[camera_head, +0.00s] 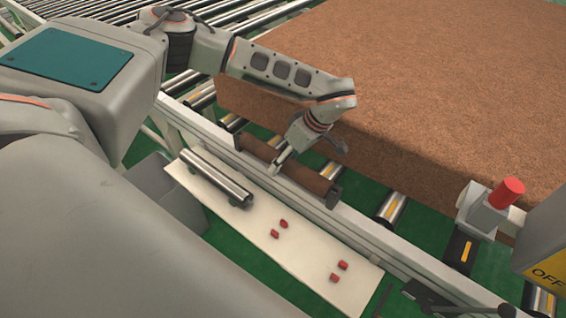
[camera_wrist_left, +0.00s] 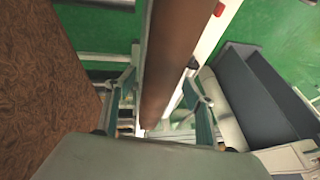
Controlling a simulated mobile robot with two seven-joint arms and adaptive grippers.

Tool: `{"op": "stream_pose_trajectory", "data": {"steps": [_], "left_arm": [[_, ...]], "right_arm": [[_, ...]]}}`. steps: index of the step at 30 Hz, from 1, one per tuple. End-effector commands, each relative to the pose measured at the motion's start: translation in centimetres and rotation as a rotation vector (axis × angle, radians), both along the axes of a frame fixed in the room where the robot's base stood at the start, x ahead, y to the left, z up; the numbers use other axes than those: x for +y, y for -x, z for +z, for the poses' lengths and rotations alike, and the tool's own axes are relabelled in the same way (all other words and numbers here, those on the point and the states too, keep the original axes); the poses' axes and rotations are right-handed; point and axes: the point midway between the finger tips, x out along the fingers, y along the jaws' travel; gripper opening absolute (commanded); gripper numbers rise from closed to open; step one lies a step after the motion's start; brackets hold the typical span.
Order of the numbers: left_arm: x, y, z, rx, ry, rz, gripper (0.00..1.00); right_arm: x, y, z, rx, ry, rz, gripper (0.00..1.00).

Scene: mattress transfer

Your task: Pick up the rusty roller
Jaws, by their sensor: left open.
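The rusty roller (camera_head: 305,178) is a brown cylinder lying along the conveyor's side rail, beside the mattress. In the left wrist view the rusty roller (camera_wrist_left: 178,50) runs lengthwise between my open fingers. My left gripper (camera_head: 307,153) is at the roller, with one finger on each side of it. In the wrist view the left gripper (camera_wrist_left: 162,68) shows gaps beside the roller, and I cannot tell whether either finger touches it. Dark parts at the bottom edge of the head view may be my right gripper; their state is unclear.
A shiny steel roller (camera_head: 217,178) lies on a white shelf (camera_head: 297,243) with several small red pieces. The large brown mattress (camera_head: 420,90) rests on the conveyor close behind the gripper. A red button (camera_head: 507,192) stands at right. A grey bin (camera_wrist_left: 265,95) shows in the wrist view.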

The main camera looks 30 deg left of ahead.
Motion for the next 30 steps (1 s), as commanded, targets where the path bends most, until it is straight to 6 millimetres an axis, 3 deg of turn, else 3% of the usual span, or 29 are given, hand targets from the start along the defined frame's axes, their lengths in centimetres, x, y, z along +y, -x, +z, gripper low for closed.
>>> {"op": "stream_pose_trajectory", "data": {"steps": [7, 8, 13, 14, 23, 30], "left_arm": [[0.1, 0.0, -0.2, -0.001, 0.000, 0.000, 0.53], [0.1, 0.0, -0.2, 0.000, 0.000, 0.000, 0.48], [0.1, 0.0, -0.2, 0.000, 0.000, 0.000, 0.04], [0.1, 0.0, -0.2, 0.000, 0.000, 0.000, 0.00], [0.0, 0.0, 0.0, -0.002, 0.001, 0.000, 0.00], [0.0, -0.1, 1.6, -0.003, 0.001, 0.000, 0.00]], "right_arm": [[0.0, -0.3, 0.4, -0.008, -0.002, 0.000, 0.40], [0.0, -0.3, 0.4, -0.008, -0.002, 0.000, 0.40], [0.0, -0.2, 0.3, -0.006, -0.001, 0.000, 0.40], [0.0, -0.2, 0.2, -0.005, -0.001, 0.000, 0.40], [0.0, 0.0, -0.1, 0.002, 0.001, 0.000, 0.40], [0.0, 0.0, 0.1, 0.001, 0.000, 0.000, 0.40]]}}
